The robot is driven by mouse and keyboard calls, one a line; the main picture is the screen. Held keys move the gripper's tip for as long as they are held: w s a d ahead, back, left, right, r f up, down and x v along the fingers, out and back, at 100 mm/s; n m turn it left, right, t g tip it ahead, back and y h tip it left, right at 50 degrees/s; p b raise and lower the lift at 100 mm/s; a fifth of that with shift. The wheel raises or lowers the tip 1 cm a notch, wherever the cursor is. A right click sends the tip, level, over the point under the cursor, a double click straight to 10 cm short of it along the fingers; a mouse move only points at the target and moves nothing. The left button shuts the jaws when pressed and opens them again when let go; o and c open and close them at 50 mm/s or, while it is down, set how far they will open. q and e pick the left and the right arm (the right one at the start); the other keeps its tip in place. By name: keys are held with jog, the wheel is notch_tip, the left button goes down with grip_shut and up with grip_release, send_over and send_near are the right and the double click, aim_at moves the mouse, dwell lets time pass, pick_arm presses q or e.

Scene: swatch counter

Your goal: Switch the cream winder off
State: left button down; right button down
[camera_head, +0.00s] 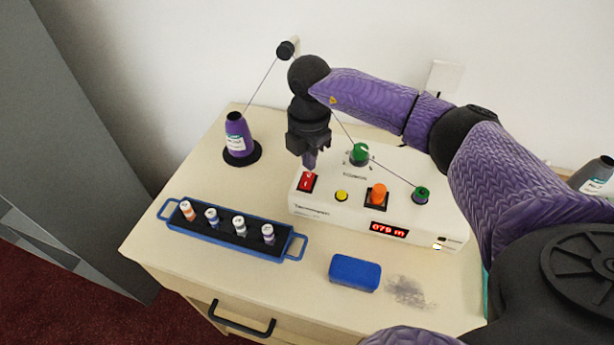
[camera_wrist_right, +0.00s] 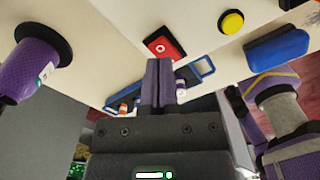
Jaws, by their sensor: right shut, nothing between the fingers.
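The cream winder (camera_head: 330,208) stands at the back right of the counter. Its red rocker switch (camera_head: 307,183) is at its left end, and its red display is lit and reads about 079 m. My right gripper (camera_head: 309,166) points down, shut and empty, with its purple fingertips just above the switch. In the right wrist view the red switch (camera_wrist_right: 164,46) with a white round mark lies just beyond the shut fingertips (camera_wrist_right: 159,62). I cannot tell whether they touch it. My left gripper is not in view.

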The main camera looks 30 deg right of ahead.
aim_at(309, 175)
jog(key=shift+f+b, duration=0.65)
jog(key=shift+f, duration=0.6)
dwell(1.0)
notch_tip(309, 175, up, 7)
jog(key=p, duration=0.6)
jog(key=shift+r+p, duration=0.15)
jog(key=shift+p, duration=0.25)
